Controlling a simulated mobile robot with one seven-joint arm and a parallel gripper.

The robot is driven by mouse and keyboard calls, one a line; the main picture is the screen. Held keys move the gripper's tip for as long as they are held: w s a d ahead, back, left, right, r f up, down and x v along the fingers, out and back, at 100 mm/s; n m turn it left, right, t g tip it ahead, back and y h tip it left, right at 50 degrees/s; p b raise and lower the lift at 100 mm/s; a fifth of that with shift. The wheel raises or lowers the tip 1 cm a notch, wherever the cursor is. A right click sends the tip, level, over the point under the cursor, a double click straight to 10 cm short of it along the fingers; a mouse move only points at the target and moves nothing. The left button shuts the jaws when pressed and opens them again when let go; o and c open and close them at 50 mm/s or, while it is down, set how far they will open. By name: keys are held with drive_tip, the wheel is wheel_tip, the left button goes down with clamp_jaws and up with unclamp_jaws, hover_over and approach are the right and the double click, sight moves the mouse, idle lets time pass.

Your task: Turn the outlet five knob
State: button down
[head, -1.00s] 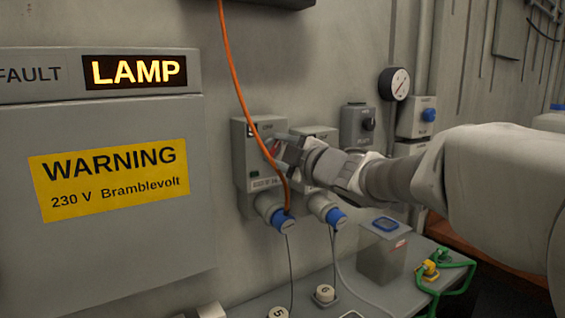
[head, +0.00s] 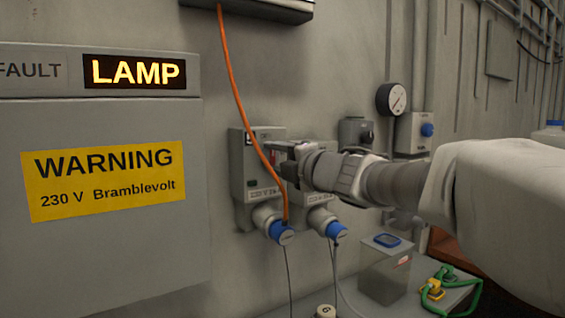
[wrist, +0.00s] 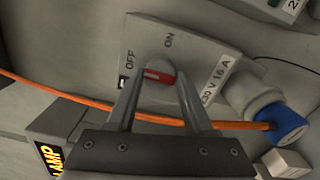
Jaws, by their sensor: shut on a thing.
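The left wall outlet (head: 241,180) is a grey box with a blue-capped plug (head: 281,233) below it. In the wrist view its face (wrist: 205,62) shows OFF and ON marks and a 230 V 16 A label. My gripper (wrist: 160,80) is shut on the outlet's knob (wrist: 158,76), whose red part shows between the two fingers. The red part lies roughly crosswise in the wrist picture.
An orange cable (head: 232,80) hangs in front of the left outlet, close to my gripper. A second outlet (head: 319,199) with a blue-capped plug (head: 336,230) stands to the right. A gauge (head: 391,98) is on the wall. A grey cabinet (head: 100,240) fills the left.

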idle(0.4)
drive_tip(key=shift+c, duration=1.5)
unclamp_jaws()
drive_tip(key=p+v, duration=0.1)
drive_tip(key=v, duration=1.6)
drive_tip(key=shift+s+d+p, duration=0.2)
drive_tip(key=shift+p, duration=0.15)
